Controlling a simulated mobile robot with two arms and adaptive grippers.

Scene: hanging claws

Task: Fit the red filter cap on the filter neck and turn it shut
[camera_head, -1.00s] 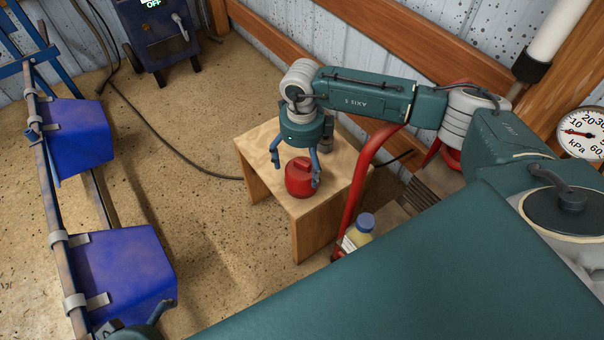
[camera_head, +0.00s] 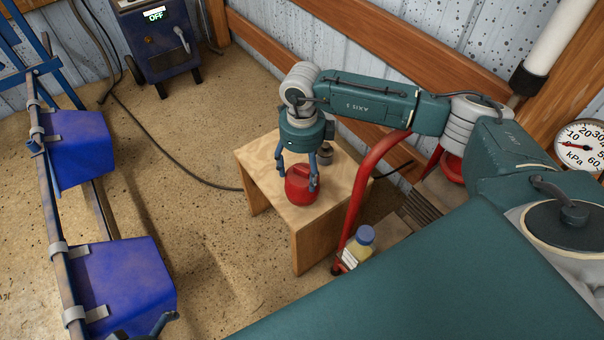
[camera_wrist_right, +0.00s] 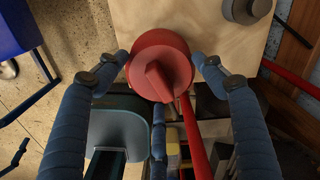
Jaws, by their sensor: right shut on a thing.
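The red filter cap (camera_head: 299,187) is between the fingers of my right gripper (camera_head: 298,178), over the front part of a wooden stool. In the right wrist view the cap (camera_wrist_right: 158,70) is a round red disc with a raised grip bar, and my right gripper's (camera_wrist_right: 161,58) fingertips close on its two sides. I cannot tell whether the cap touches the stool top. A short dark grey cylinder (camera_head: 325,154) stands on the stool behind the cap, possibly the filter neck. It also shows in the right wrist view (camera_wrist_right: 246,8). Only a dark bit of my left gripper (camera_head: 163,323) shows at the bottom.
The wooden stool (camera_head: 262,160) has bare top around the cap. A red tube frame (camera_head: 366,185) and a blue-capped bottle (camera_head: 358,247) stand to its right. Blue bins (camera_head: 122,285) are at left, and a cable crosses the floor.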

